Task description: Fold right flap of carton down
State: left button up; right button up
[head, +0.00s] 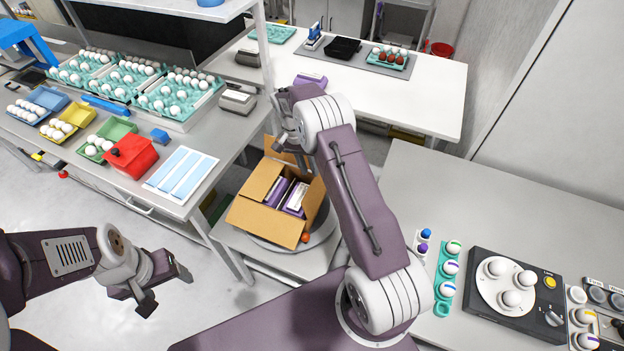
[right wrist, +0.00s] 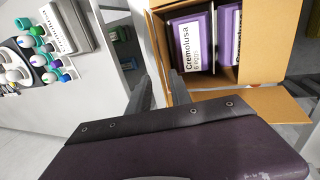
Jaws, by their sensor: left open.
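The open brown carton (head: 262,222) stands on a round grey plate in the middle of the head view, its flaps spread. Purple egg packs (head: 295,198) stand inside; they show in the right wrist view (right wrist: 188,45). One flap (head: 283,152) stands up at the carton's far side. A tan flap (right wrist: 262,104) sticks out from the carton in the right wrist view. My right gripper (head: 283,135) is above that far side, its fingers (right wrist: 160,92) close to the carton's edge; grip is unclear. My left gripper (head: 168,288) is open and empty, left of the carton.
Left table holds egg trays (head: 180,97), small coloured cartons and a red box (head: 132,157). A white table (head: 430,95) stands behind. The right table (head: 415,185) carries a black egg device (head: 520,290). My right arm hides part of the carton's right side.

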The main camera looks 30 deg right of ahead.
jog(key=shift+r, duration=0.15)
jog(key=c, duration=0.4)
jog(key=s+a+g+y, duration=0.1)
jog(key=s+a, duration=0.1)
jog(key=s+a+f+y, duration=0.1)
jog(key=s+a+y, duration=0.1)
jog(key=a, duration=0.1)
jog(key=s+a+g+y, duration=0.1)
jog(key=s+a, duration=0.2)
jog(key=shift+a+f+g, duration=0.1)
jog(key=shift+f+g, duration=0.1)
jog(key=shift+g, duration=0.1)
grip_shut()
jog(key=m+t+y+b, duration=0.8)
jog(key=m+t+b, duration=0.6)
jog(key=m+t, duration=0.3)
send_near(314, 180)
jog(key=shift+m+g, duration=0.4)
jog(key=shift+m, duration=0.1)
jog(key=p+x, duration=0.1)
jog(key=x, duration=0.6)
jog(key=shift+w+r, duration=0.1)
jog(key=shift+r, duration=0.1)
